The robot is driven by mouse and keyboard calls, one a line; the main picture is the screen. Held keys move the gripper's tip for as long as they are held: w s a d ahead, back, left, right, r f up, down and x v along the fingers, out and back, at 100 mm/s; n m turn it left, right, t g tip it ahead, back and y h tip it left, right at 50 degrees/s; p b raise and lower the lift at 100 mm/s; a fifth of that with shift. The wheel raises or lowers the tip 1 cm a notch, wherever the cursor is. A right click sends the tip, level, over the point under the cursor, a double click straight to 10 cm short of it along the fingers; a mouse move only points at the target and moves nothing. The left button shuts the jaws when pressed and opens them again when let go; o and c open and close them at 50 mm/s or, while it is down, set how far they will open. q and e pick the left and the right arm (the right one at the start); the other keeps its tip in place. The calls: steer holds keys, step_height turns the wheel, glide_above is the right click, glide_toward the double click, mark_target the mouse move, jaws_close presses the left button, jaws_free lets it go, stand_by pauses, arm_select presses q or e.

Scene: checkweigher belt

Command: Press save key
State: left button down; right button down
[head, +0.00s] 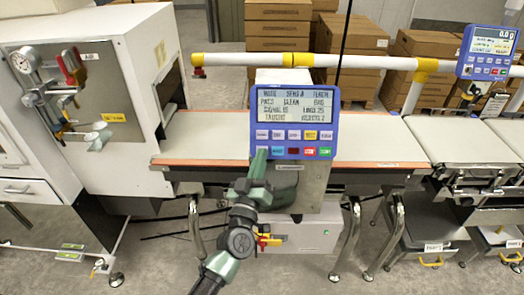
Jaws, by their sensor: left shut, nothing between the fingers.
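A blue control panel (334,120) stands above the belt in the middle of the head view. Its lit grey screen shows lines of text, with "TEACH" and "TAUGHT" among them. Two rows of small keys lie below the screen. The upper row has pale keys and a yellow key (311,135); the lower row has blue, dark, red (309,151) and green (325,151) keys. Key labels are too small to tell which one is save. My left gripper (260,158) is shut and empty, its tips at the panel's lower left corner. Contact cannot be told. My right gripper is out of view.
A belt (210,135) runs behind the panel. A white cabinet (135,60) with a gauge stands at left. A white rail with yellow joints (295,59) crosses above the panel. A second blue display (489,52) is at upper right. Stacked cartons (278,12) stand behind.

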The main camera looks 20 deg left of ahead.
arm_select(q)
steer(key=shift+w, duration=0.1)
steer(key=shift+w+a+f, duration=0.1)
steer(key=shift+w+f, duration=0.1)
steer(key=shift+w, duration=0.1)
steer(key=shift+w+a+f+b, duration=0.1)
steer(key=shift+w+f+b, duration=0.1)
steer(key=shift+w+b, duration=0.15)
stand_by(0.7)
steer(key=shift+s+r, duration=0.1)
steer(key=shift+s+d+r+p, duration=0.2)
steer(key=shift+s+r+p, duration=0.15)
steer(key=shift+s+p, duration=0.35)
